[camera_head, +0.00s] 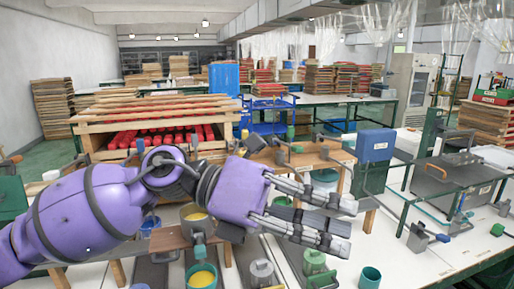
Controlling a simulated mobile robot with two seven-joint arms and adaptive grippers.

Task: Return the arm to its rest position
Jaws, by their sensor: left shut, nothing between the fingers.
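My left arm (95,205) is purple and comes in from the left. It stretches across the front of the view, above the white worktable. My left gripper (350,227) points right and slightly down, over the table. Its metal fingers hold nothing, and they are shut. The gripper is in front of the wooden stands and paint pots, and apart from the blue box (375,146) beyond it. My right arm and right gripper are not in view.
Paint pots with yellow paint (202,279) stand below my arm. A green cup (370,278) stands at the front. A metal-topped green-framed stand (455,178) is at right. White tabletop (395,250) right of the gripper is partly clear.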

